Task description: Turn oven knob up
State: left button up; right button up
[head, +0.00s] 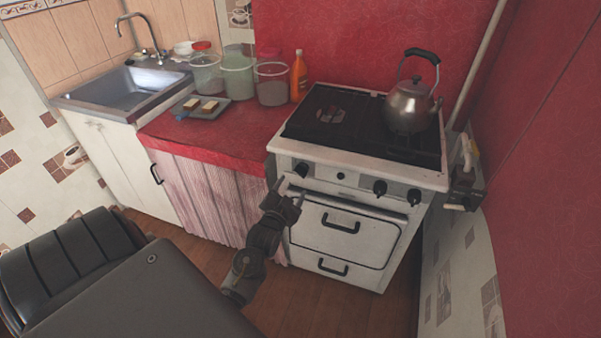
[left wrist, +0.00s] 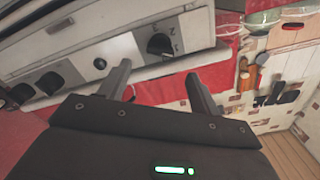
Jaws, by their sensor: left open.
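The white stove (head: 330,240) stands at the back right, its control panel along the top of the front. A black knob (head: 301,170) is at the panel's left end, with a small round button (head: 341,176) beside it. Two more black knobs, one (head: 380,187) and another (head: 414,196), are to the right. My left gripper (head: 287,190) is open and empty, just in front of and below the left-end knob. In the left wrist view, one knob (left wrist: 160,45) with numbers around it lies beyond the gap between the open fingers (left wrist: 158,76). My right gripper is not seen.
A metal kettle (head: 410,108) sits on the right of the stove top. The oven door handle (head: 340,225) sticks out below the panel. The red counter (head: 225,140) at left holds jars, an orange bottle (head: 299,76) and a tray with bread (head: 200,108). The sink (head: 125,88) is further left.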

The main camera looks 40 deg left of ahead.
aim_at(299, 174)
pick_arm(q)
jog(key=x, duration=0.7)
jog(key=shift+w, duration=0.25)
jog(key=shift+w+a, duration=0.25)
jog(key=shift+w, duration=0.3)
jog(key=shift+c, duration=0.4)
jog(key=c, duration=0.9)
